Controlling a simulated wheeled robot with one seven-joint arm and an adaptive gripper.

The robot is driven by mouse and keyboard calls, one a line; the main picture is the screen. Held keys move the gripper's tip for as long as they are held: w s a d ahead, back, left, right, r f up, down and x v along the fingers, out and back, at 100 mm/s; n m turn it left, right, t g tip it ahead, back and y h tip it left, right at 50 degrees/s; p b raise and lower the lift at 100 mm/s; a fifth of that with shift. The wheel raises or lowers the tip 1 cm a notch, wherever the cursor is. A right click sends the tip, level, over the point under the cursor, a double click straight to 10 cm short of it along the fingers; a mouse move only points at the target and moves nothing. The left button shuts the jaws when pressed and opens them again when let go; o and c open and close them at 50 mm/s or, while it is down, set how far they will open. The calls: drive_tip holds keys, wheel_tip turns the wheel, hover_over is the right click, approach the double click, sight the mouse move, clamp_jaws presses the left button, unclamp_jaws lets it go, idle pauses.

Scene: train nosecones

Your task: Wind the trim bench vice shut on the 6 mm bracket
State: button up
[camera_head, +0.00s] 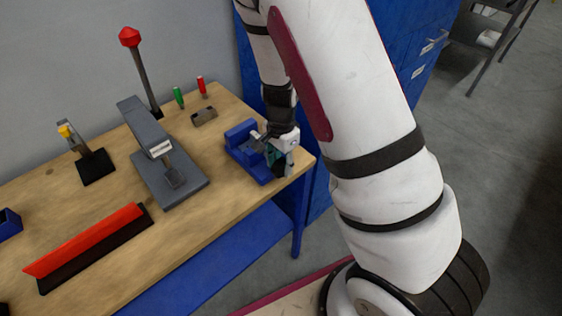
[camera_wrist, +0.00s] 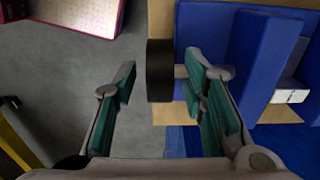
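The blue bench vice (camera_head: 241,134) stands at the right end of the wooden bench, and its blue jaws (camera_wrist: 254,62) fill the right of the wrist view. A black round handle end (camera_wrist: 160,72) sticks out from the vice on a short metal shaft. A pale metal piece (camera_wrist: 290,96) shows beside the blue jaw; it may be the bracket, but I cannot tell its fit. My gripper (camera_wrist: 160,62) is open, its teal-padded fingers apart on either side of the black handle in the picture; I cannot tell whether they touch it. In the head view my gripper (camera_head: 279,158) partly hides the vice's near end.
A grey arbor-like press (camera_head: 165,165) with a red-knobbed lever stands left of the vice. A red and black bar (camera_head: 88,245) lies at the bench front. Green and red-handled tools (camera_head: 179,97) stand at the back. Blue cabinets (camera_head: 405,40) are behind my arm.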

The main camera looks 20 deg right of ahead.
clamp_jaws()
drive_tip(key=shift+d, duration=0.1)
drive_tip(key=y+b, duration=0.2)
drive_tip(key=b, duration=0.1)
drive_tip(key=d+g+y+b, duration=0.1)
drive_tip(key=y, duration=0.1)
drive_tip(key=shift+w+f, duration=0.25)
drive_tip(key=shift+w, duration=0.05)
drive_tip(key=y+b, duration=0.1)
drive_tip(key=g+y+b, duration=0.1)
drive_tip(key=y+b, duration=0.2)
drive_tip(key=shift+w+d+f, duration=0.1)
drive_tip(key=shift+d+f, duration=0.15)
drive_tip(key=y+b, duration=0.1)
drive_tip(key=g+y+b, duration=0.1)
drive_tip(key=y, duration=0.1)
drive_tip(key=g+y+b, duration=0.1)
drive_tip(key=b, duration=0.1)
drive_tip(key=shift+d+f+y, duration=0.25)
drive_tip(key=shift+f+y, duration=0.1)
drive_tip(key=shift+y, duration=0.05)
drive_tip(key=shift+f+g+y+b, duration=0.25)
drive_tip(key=shift+g+y+b, duration=0.25)
drive_tip(key=shift+y+b, duration=1.05)
drive_tip(key=shift+y, duration=0.35)
